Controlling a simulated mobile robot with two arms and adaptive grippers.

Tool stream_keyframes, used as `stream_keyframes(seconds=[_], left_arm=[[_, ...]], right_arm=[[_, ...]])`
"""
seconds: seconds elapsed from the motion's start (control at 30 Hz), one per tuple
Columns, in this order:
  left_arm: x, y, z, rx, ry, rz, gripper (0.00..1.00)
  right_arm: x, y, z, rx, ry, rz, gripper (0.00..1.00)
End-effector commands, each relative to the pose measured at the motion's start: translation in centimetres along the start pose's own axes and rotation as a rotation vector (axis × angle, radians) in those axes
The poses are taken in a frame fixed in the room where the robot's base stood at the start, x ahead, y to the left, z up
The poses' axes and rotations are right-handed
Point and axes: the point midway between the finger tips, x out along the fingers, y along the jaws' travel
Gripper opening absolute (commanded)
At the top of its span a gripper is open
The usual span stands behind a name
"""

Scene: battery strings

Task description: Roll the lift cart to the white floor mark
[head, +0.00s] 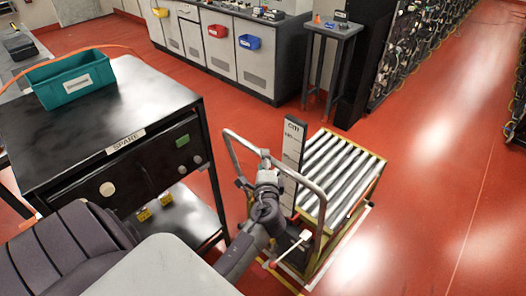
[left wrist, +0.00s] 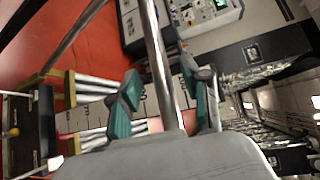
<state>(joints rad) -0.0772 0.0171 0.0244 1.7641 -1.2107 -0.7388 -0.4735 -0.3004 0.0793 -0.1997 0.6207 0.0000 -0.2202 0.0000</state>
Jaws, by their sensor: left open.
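The lift cart (head: 335,180) has a top of metal rollers in a yellow frame, an upright height scale (head: 292,150) and a bent grey push handle (head: 232,150). My left gripper (head: 264,162) is at the handle. In the left wrist view the handle bar (left wrist: 160,65) passes between the teal fingertips (left wrist: 165,100), which stand apart; contact is unclear. A white floor line (head: 347,238), seemingly part of the white mark, runs along the cart's right side. The cart and my arm hide the rest of it. My right gripper is out of view.
A black bench (head: 75,135) labelled SPARE, holding a teal bin (head: 75,82), stands left of the cart. Grey cabinets (head: 215,50) and a small stand (head: 333,30) are behind. Battery racks (head: 400,50) line the back right. Red floor on the right is clear.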

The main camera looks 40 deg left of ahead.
Motion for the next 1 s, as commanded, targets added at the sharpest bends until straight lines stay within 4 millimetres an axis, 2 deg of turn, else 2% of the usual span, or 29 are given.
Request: stream_keyframes(seconds=[0.1,0.23,0.6,0.67,0.9,1.0], left_arm=[[1.9,-0.2,0.1,0.001,-0.002,0.000,0.47],[3.1,-0.1,0.0,0.000,0.000,0.000,0.47],[3.7,0.0,0.1,-0.001,-0.001,0.000,0.47],[3.7,0.0,0.1,-0.001,-0.001,0.000,0.39],[3.7,0.1,0.0,-0.001,0.000,0.001,0.00],[3.7,0.1,0.0,-0.001,0.000,0.001,0.00]], right_arm=[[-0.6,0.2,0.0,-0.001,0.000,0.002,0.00],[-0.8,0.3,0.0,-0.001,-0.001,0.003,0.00],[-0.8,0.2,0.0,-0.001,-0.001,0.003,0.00],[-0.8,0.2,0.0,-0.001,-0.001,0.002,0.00],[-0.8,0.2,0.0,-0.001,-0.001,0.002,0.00],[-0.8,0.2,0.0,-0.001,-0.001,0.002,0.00]])
